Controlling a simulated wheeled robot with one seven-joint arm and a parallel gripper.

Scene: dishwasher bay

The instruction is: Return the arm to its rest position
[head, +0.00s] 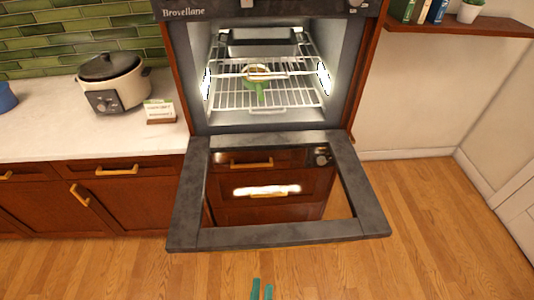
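My gripper (262,291) shows only as two teal fingertips at the bottom edge of the head view. They stand a little apart with nothing seen between them, over the wood floor in front of the open oven door (280,236). The rest of my arm is out of view. The oven (193,72) stands behind the door, lit inside. A wire rack (290,97) inside it bears a small round pan with a green handle (260,88), whose handle points toward the front.
The door is folded down with a glass middle and juts out over the floor. A white counter (60,135) with a slow cooker (112,82) and a small card (159,111) is at left. A shelf (465,22) holds books and a plant. Floor (440,230) at right is clear.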

